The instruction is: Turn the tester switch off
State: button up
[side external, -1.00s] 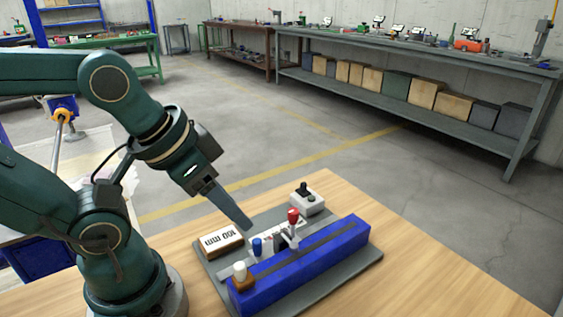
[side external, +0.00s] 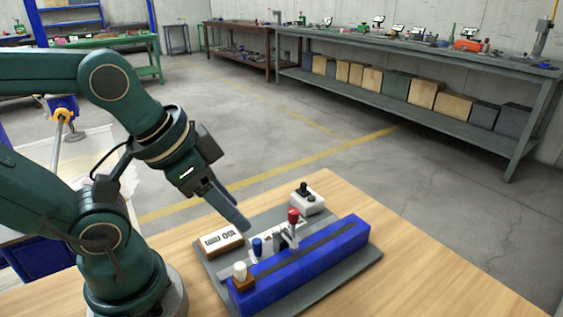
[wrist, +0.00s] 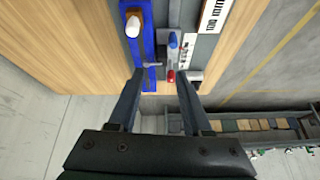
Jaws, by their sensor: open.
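A white box with a black switch lever (side external: 306,198), which looks like the tester switch, stands at the far end of the grey base plate (side external: 350,268). Its lever position is too small to read. In the wrist view the box (wrist: 195,77) shows only partly, beyond the right finger. My gripper (side external: 243,225) is open and empty, above the plate near the "100 mm" block, to the left of the switch box. In the wrist view its two fingers (wrist: 157,78) are spread on either side of the red knob's area, touching nothing I can make out.
A long blue slotted bar (side external: 300,268) lies along the plate's front. A red-topped lever (side external: 293,216), a blue knob (side external: 257,247) and a white knob (side external: 240,270) stand near it. The "100 mm" block (side external: 222,240) lies on the left. The wooden table is clear at right.

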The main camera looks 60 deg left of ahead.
jog(key=w+r+m+h, duration=0.1)
jog(key=w+r+m, duration=0.4)
jog(key=m+g+h, duration=0.2)
jog(key=m, duration=0.2)
send_over(304, 183)
jog(key=s, duration=0.1)
notch_tip(304, 183, down, 7)
jog(key=shift+n, duration=0.6)
jog(key=f, duration=0.1)
jog(key=a+f, duration=0.1)
jog(key=f, duration=0.2)
jog(key=shift+s+a, duration=0.3)
jog(key=shift+s, duration=0.1)
jog(key=shift+f, duration=0.25)
jog(key=shift+x, duration=2.15)
